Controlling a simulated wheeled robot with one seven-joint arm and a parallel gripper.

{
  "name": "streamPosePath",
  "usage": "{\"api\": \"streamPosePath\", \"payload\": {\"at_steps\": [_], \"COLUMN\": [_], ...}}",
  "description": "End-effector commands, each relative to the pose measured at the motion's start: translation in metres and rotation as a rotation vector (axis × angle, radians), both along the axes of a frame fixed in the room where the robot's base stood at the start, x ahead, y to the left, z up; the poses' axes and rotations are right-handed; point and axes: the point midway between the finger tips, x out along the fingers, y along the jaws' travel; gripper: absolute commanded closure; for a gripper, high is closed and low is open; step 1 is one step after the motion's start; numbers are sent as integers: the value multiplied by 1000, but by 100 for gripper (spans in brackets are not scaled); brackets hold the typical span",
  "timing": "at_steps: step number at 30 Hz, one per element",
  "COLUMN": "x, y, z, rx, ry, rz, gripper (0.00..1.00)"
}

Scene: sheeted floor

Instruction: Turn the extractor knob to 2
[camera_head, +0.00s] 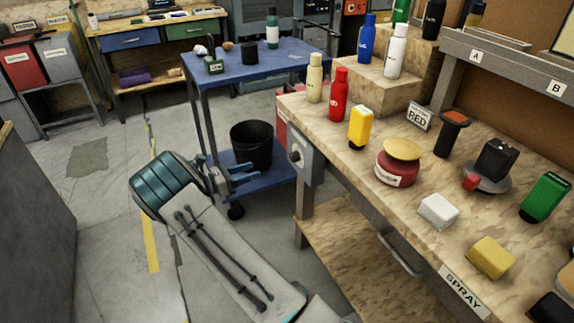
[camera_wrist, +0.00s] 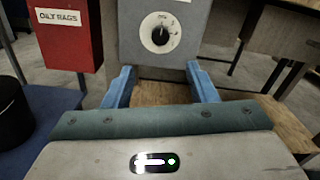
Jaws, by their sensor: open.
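The extractor knob (camera_wrist: 160,36) is a dark knob on a round white dial, on the front of a grey box (camera_wrist: 190,58). Its dial marks are too small to read. In the head view the knob (camera_head: 294,155) shows side-on, on the grey box at the workbench's left end. My gripper (camera_wrist: 162,82) has two blue fingers, spread apart with nothing between them. In the wrist view the knob lies beyond and above the fingertips, roughly midway between them, and is not touched. In the head view my gripper (camera_head: 243,174) points right towards the box, with a gap between.
A red oily-rags bin (camera_wrist: 68,35) hangs left of the box. A blue cart (camera_head: 240,62) with a black bucket (camera_head: 251,146) on its lower shelf stands close behind my gripper. The workbench (camera_head: 370,190) carries bottles, sponges and a red tin. Floor is clear to the left.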

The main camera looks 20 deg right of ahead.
Motion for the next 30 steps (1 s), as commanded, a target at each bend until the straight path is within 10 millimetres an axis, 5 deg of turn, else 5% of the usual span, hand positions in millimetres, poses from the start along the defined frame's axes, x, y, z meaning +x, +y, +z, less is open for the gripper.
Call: {"api": "streamPosePath", "payload": {"at_steps": [18, 30], "x": [3, 4], "y": [-113, -135], "z": [0, 1], "rx": [2, 2], "ry": [-2, -2], "rz": [-4, -1], "gripper": [48, 48]}}
